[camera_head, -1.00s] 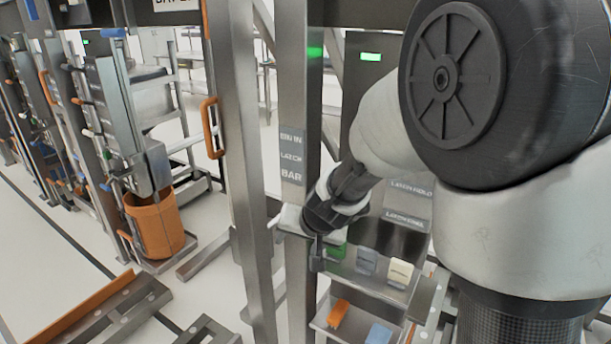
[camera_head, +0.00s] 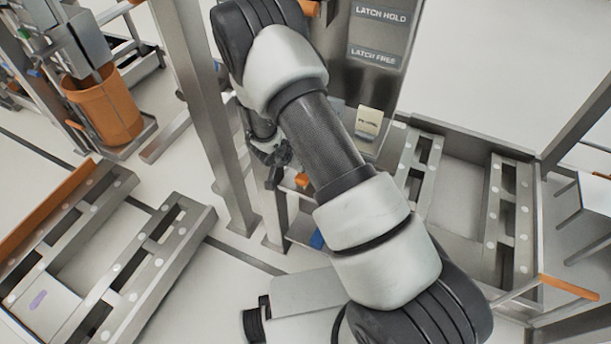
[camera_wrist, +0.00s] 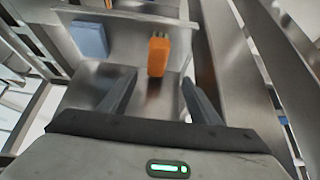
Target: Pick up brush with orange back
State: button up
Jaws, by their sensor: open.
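The brush with the orange back (camera_wrist: 157,56) lies on a metal shelf in the wrist view, with pale bristles at its far end. A small part of its orange (camera_head: 302,180) shows beside my arm in the head view. My gripper (camera_wrist: 158,88) is open and empty, its two dark fingers on either side of the line to the brush. The brush is just beyond the fingertips, apart from them. In the head view my gripper (camera_head: 272,155) is partly hidden by my arm.
A blue block-like item (camera_wrist: 90,38) lies on the shelf (camera_wrist: 125,60) left of the brush. A metal rail runs close along the right. A cream block (camera_head: 369,120) sits on a higher shelf. An orange bin (camera_head: 103,105) stands at the left.

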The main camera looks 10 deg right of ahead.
jog(key=b+x, duration=0.1)
jog(key=x, duration=0.5)
jog(key=shift+w+d+f+b, duration=0.1)
jog(key=shift+f+b, duration=0.2)
jog(key=shift+f, duration=0.05)
jog(key=x, duration=0.1)
jog(key=b+x, duration=0.1)
jog(key=x, duration=0.1)
jog(key=b+x, duration=0.1)
jog(key=shift+d+f, duration=0.3)
jog(key=shift+d, duration=0.15)
jog(key=shift+w+d+f, duration=0.1)
jog(key=shift+f, duration=0.15)
jog(key=c, duration=1.3)
jog(key=shift+o, duration=0.2)
jog(key=shift+r, duration=0.1)
notch_tip(320, 180, up, 3)
jog(key=shift+r+p, duration=0.15)
jog(key=shift+p, duration=0.65)
jog(key=shift+s+a+r, duration=0.15)
jog(key=shift+s+a, duration=0.1)
jog(key=shift+s, duration=0.05)
jog(key=s+a+p, duration=0.1)
jog(key=s+a, duration=0.9)
jog(key=s, duration=0.4)
